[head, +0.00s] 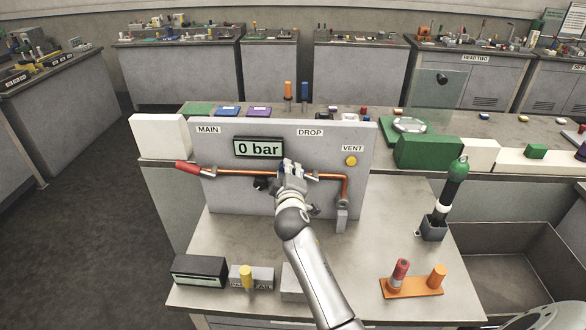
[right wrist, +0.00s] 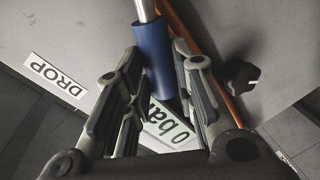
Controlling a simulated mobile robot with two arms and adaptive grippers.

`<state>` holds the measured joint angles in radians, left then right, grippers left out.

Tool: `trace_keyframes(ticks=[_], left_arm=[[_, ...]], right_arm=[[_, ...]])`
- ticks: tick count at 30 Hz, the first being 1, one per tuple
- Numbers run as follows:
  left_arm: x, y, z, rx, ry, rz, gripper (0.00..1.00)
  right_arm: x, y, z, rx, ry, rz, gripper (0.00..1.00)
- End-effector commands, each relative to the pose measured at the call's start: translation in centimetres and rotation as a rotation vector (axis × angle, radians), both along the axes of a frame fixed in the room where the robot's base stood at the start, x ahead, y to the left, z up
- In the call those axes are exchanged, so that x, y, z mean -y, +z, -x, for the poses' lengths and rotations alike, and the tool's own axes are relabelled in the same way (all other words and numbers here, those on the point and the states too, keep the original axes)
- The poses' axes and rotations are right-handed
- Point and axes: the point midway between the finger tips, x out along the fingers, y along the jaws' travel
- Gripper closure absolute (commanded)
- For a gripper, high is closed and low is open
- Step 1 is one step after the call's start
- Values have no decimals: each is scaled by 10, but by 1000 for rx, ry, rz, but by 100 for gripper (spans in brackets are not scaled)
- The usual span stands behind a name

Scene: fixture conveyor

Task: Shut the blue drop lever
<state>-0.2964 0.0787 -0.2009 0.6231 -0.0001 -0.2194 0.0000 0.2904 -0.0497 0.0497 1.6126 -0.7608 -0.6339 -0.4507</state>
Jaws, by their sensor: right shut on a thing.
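The grey panel (head: 340,200) stands upright on the bench with MAIN, DROP and VENT labels. My right gripper (head: 290,168) is in front of the panel below the DROP label (head: 310,132), by the copper pipe (head: 240,172). In the right wrist view its fingers lie on both sides of the blue drop lever's grip (right wrist: 153,55), shut on it. The lever's metal rod (right wrist: 145,10) runs up out of that view. In the head view my gripper hides the blue lever. My left gripper is not in view.
The display (head: 258,147) reads 0 bar. A red lever (head: 188,167) is at the pipe's left end and a yellow button (head: 351,161) under VENT. A black knob (right wrist: 240,75) is close to my right fingers. A green-topped tool (head: 457,175) stands at the right.

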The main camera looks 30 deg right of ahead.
Motion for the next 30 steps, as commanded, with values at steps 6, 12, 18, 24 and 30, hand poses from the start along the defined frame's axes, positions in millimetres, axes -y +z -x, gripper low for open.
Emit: trace_keyframes(ticks=[6, 12, 18, 24, 30], left_arm=[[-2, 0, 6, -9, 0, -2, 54], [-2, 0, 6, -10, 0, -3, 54], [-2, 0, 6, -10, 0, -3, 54], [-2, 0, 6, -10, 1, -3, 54], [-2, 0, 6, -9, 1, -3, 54]], right_arm=[[-2, -5, -2, -40, 0, 72, 100], [-2, -7, -2, -56, -2, 98, 100], [-2, -8, -2, -61, -2, 104, 100], [-2, -8, -2, -62, -1, 106, 100], [-2, -8, -2, -60, -1, 102, 54]])
